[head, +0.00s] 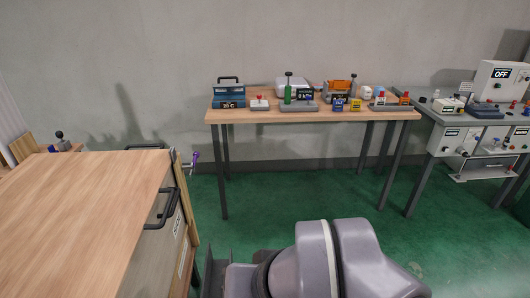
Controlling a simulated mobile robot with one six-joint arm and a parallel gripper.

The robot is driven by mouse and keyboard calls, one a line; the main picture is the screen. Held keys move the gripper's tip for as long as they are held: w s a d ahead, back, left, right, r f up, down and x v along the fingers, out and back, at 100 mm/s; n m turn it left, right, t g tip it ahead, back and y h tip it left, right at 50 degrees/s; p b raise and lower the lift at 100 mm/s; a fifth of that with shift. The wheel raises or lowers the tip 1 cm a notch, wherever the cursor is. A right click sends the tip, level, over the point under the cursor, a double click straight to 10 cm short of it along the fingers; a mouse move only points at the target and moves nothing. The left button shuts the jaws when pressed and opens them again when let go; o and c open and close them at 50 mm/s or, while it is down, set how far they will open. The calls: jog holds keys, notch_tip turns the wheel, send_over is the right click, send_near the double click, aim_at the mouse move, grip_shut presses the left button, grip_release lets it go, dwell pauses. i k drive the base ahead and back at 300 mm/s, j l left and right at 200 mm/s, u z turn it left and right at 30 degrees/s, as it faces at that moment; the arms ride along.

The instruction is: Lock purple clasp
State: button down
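The purple clasp (194,160) is small in the head view. It sits at the far right side of a wooden-topped cabinet (90,195), just beyond the cabinet's dark handle. A light metal part lies beside the clasp, and I cannot tell whether the clasp is open or locked. My grey arm fills the bottom middle of the view. Dark upright parts at its left end look like my gripper (217,272), cut off by the lower edge. It is well in front of and below the clasp, apart from it. Its fingers cannot be made out clearly.
A dark handle (161,208) juts from the cabinet's right side. A wooden table (250,118) at the back wall bears several small devices. A grey bench (425,105) with control boxes, one labelled OFF, stands at right. Green floor (290,195) is free between cabinet and table.

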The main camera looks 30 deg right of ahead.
aim_at(197, 155)
jog(key=i+l+u, duration=0.25)
jog(key=i+l, duration=0.6)
jog(key=i, duration=0.2)
jog(key=i+l+u, duration=0.25)
jog(key=i+l, duration=0.7)
jog(key=l, duration=0.15)
